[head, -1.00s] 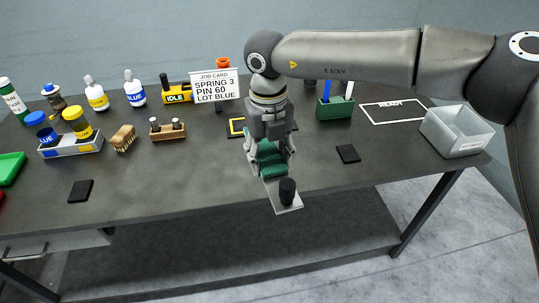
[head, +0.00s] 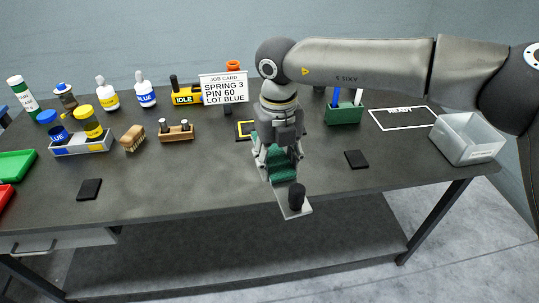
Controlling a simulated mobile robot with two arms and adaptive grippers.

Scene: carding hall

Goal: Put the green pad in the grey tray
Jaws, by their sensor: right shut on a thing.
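My right gripper (head: 279,160) points down over the table near its front edge, right of the middle. It is shut on the green pad (head: 286,172), a dark green ridged piece that shows between and below the fingers. Part of the pad is hidden by the gripper. A light grey plate with a black knob (head: 297,197) sticks out in front of the pad at the table's edge; I cannot tell whether it is joined to the pad. The grey tray (head: 465,153), a pale open box, stands at the table's right end and looks empty. My left gripper is not in view.
A green holder (head: 343,115) with blue and white items stands behind the gripper, and a black pad (head: 357,159) lies to its right. The READY outline (head: 403,118) is bare. A job card (head: 224,88), bottles and a brush (head: 133,138) stand to the left.

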